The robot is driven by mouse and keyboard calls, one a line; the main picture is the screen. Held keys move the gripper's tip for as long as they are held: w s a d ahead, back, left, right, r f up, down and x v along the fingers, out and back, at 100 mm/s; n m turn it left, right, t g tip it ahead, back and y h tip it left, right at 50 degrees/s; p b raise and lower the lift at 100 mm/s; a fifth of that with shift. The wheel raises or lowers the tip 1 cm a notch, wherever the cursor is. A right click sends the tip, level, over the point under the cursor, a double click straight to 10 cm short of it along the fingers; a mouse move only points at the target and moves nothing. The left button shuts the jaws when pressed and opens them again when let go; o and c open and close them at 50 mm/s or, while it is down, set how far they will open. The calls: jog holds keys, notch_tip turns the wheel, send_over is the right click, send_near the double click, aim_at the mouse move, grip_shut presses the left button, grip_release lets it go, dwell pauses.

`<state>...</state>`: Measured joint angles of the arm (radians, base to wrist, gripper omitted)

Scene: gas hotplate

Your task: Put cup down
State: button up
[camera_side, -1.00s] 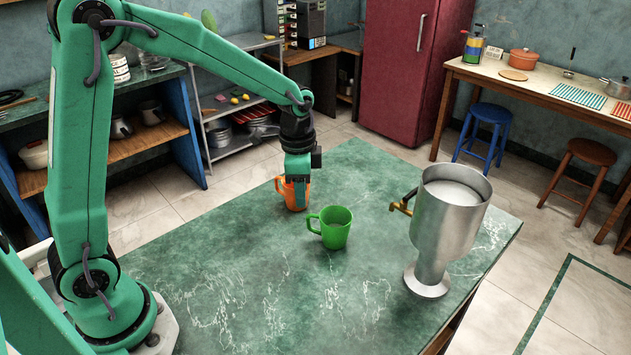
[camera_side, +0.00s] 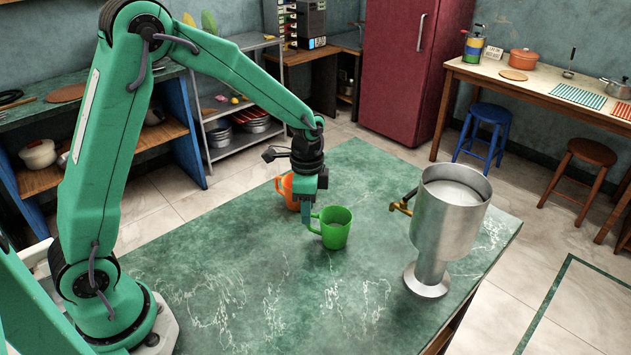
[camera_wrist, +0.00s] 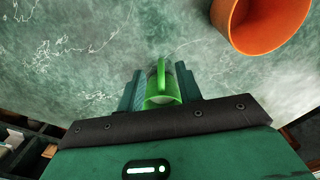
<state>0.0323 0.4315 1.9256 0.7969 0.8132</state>
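The green cup (camera_side: 336,229) stands upright on the green marble-look table (camera_side: 230,290). My gripper (camera_side: 308,212) is low beside its handle, on the cup's left in the side view. In the wrist view, my gripper (camera_wrist: 160,90) has its two fingers apart, with part of the green cup (camera_wrist: 160,98) and its handle between them. I see gaps at the handle's sides, so the gripper looks open. The orange cup (camera_side: 288,192) stands just behind my gripper, partly hidden by it. It also shows in the wrist view (camera_wrist: 262,18), at upper right.
A tall metal dispenser (camera_side: 446,220) with a brass tap (camera_side: 403,203) stands to the right of the green cup. The table's front left is clear. A shelf (camera_side: 235,120), a red fridge (camera_side: 410,70) and a side table (camera_side: 540,82) stand beyond the table.

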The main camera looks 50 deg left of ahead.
aim_at(308, 227)
jog(key=shift+f, duration=0.1)
jog(key=shift+f, duration=2.5)
grip_shut()
